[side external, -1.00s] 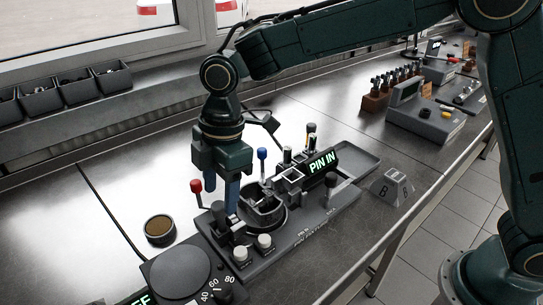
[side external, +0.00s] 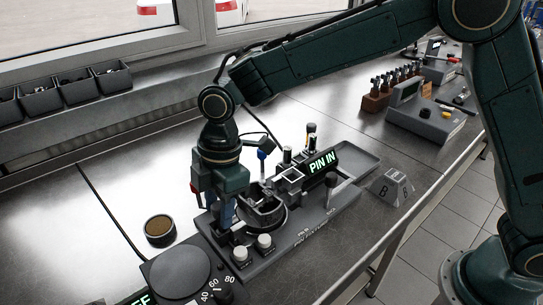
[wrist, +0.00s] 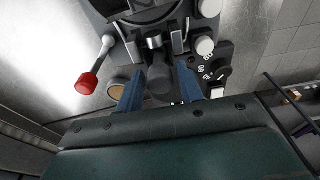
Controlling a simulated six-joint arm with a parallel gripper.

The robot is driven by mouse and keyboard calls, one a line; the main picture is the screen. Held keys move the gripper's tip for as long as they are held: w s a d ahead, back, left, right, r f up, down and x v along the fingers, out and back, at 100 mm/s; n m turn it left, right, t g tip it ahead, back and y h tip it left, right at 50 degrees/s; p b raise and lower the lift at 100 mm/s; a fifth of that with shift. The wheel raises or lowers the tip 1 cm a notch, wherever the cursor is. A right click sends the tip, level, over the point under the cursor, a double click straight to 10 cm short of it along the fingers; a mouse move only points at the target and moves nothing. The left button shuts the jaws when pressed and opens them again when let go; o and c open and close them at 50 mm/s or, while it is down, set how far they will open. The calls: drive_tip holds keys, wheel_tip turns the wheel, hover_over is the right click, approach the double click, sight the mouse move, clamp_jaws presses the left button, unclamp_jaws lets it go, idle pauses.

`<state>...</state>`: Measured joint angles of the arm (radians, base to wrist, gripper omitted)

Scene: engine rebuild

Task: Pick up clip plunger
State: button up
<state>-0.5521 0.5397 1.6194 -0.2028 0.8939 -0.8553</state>
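The clip plunger, which I take to be the dark round-ended knob (wrist: 160,82) on the pin fixture, shows in the wrist view between my blue fingers. My gripper (wrist: 160,92) is open, with one finger on each side of the knob. Small gaps seem to show between the fingers and the knob; I cannot tell whether either touches. In the side view my gripper (side external: 223,214) is low at the left end of the fixture (side external: 300,236), and its body hides much of the knob.
A red-knobbed lever (wrist: 88,84) stands close beside my gripper. A blue-topped lever (side external: 262,155), the lit PIN IN display (side external: 322,162) and white buttons (side external: 264,241) are nearby. A round tin (side external: 160,229) sits to the left. A dial unit (side external: 180,271) is in front.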

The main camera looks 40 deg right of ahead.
drive_tip(key=c, duration=0.6)
drive_tip(key=shift+r, duration=0.1)
drive_tip(key=shift+c, duration=0.2)
wheel_tip(320, 180, up, 10)
drive_tip(key=shift+f, duration=0.1)
idle(0.5)
